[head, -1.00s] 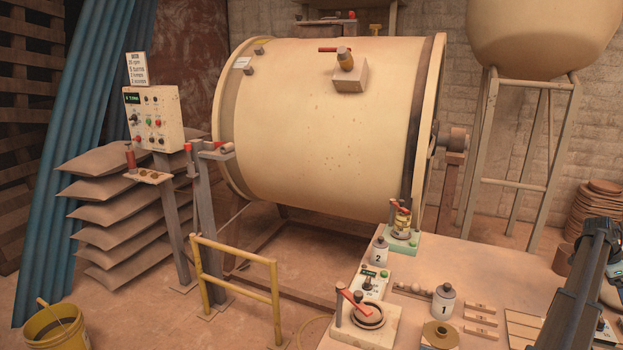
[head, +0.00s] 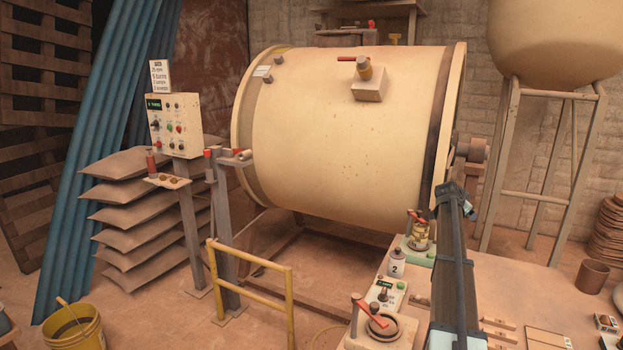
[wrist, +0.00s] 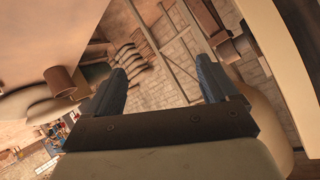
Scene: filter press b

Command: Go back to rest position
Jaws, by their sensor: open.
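My gripper (wrist: 165,88) shows in the wrist view with its two dark fingers spread apart. It is open, and nothing sits between the fingers. Behind it are the brick wall, the legs of the tank stand and the stacked sacks, all tilted in that view. The gripper fingers cannot be made out in the head view.
The large cream drum (head: 340,140) fills the middle. A yellow rail (head: 250,256), control panel (head: 175,127) and yellow bucket (head: 74,328) stand left.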

